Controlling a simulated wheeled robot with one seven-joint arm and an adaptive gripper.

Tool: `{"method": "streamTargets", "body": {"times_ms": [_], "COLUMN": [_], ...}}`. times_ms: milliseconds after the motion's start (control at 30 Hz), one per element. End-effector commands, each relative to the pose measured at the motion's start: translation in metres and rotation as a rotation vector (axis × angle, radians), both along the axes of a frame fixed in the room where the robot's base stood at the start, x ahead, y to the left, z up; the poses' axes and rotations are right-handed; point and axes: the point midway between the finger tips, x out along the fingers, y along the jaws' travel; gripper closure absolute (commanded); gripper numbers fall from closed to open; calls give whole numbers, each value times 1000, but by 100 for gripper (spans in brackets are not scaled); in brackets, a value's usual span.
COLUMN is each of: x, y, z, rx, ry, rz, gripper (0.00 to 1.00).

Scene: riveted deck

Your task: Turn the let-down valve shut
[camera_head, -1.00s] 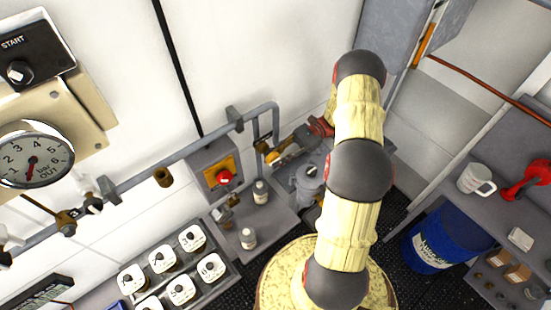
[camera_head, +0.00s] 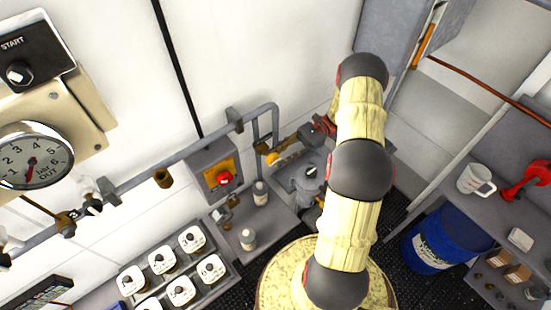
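A brass-coloured valve (camera_head: 272,158) with a pale yellow bar-like part pointing right sits below the bent end of the grey wall pipe. I cannot tell for certain that it is the let-down valve, or how far it is turned. My gripper (camera_head: 304,140) is just right of and above it, at the end of my arm, which reaches up the picture. The gripper's dark body shows, but its fingers are too small and partly hidden to read. I cannot tell whether they touch the valve.
A grey box with a red knob on a yellow plate (camera_head: 224,179) stands left of the valve. Small bottles (camera_head: 260,192) and a grey pump-like body (camera_head: 308,182) stand below. A pressure gauge (camera_head: 33,157) is at far left. A blue drum (camera_head: 440,238) and mug (camera_head: 475,180) are right.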

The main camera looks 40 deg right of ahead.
Motion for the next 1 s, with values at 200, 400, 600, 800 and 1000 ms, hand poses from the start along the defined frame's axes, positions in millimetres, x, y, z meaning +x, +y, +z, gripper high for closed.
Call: {"method": "streamTargets", "body": {"times_ms": [200, 400, 600, 800, 1000], "x": [1, 2, 2, 2, 2], "y": [-36, -52, -54, -54, -54], "z": [-1, -2, -1, -1, -1], "rx": [-1, -1, -1, -1, -1], "ry": [-1, 0, 0, 0, -3], "rz": [-2, 0, 0, 0, 0], "gripper": [73, 73, 73, 73, 73]}}
